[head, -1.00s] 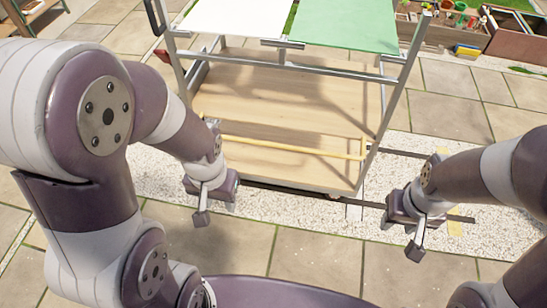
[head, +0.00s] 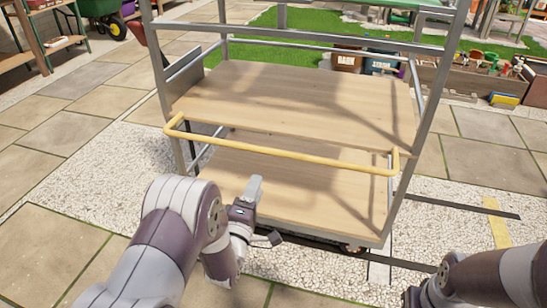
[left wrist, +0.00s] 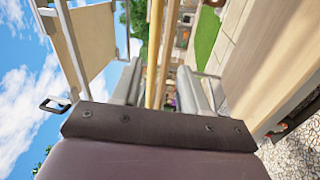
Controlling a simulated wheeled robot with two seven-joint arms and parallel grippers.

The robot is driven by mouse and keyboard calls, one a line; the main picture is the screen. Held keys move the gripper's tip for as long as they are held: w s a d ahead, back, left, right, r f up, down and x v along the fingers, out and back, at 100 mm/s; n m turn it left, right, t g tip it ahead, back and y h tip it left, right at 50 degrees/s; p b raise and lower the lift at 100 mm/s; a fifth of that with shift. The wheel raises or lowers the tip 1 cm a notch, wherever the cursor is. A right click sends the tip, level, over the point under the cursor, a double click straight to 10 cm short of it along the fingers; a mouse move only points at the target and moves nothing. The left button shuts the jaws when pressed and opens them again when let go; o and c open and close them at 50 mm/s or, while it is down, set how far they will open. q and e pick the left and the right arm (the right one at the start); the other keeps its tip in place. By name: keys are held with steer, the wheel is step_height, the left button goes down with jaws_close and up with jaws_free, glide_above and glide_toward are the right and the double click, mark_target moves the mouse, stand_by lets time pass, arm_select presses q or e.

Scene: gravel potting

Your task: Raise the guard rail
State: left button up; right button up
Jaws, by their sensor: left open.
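The guard rail is a yellow bar (head: 285,155) across the near side of a grey-framed cart, by the front edge of its upper wooden shelf. My left gripper (head: 262,212) is open and empty, below the rail and in front of the lower shelf in the head view. In the left wrist view, yellow bars (left wrist: 154,60) run through the gap between the two fingers (left wrist: 160,88); I cannot tell how deep they lie between them. My right gripper (head: 415,297) is low at the right, partly cut off by the bottom edge.
The cart has an upper shelf (head: 300,100), a lower shelf (head: 290,190) and grey posts (head: 425,120). Gravel (head: 130,160) and paving (head: 60,240) surround it. Planters (head: 490,75) stand at the back right. A green wheelbarrow (head: 100,10) is at the back left.

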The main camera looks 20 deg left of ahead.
mark_target(269, 151)
arm_select(q)
steer(key=shift+n, duration=0.4)
steer(key=w+r+b, duration=0.1)
steer(key=w+b, duration=0.1)
steer(key=w, duration=0.2)
steer(key=w+b, duration=0.1)
steer(key=w, duration=0.2)
steer(key=w+r+b, duration=0.1)
steer(key=w+b, duration=0.1)
steer(key=w, duration=0.2)
steer(key=shift+w+d+r+b, duration=0.15)
steer(key=shift+w+r+b, duration=0.15)
steer(key=shift+w+r, duration=0.2)
steer(key=shift+w, duration=0.15)
jaws_close()
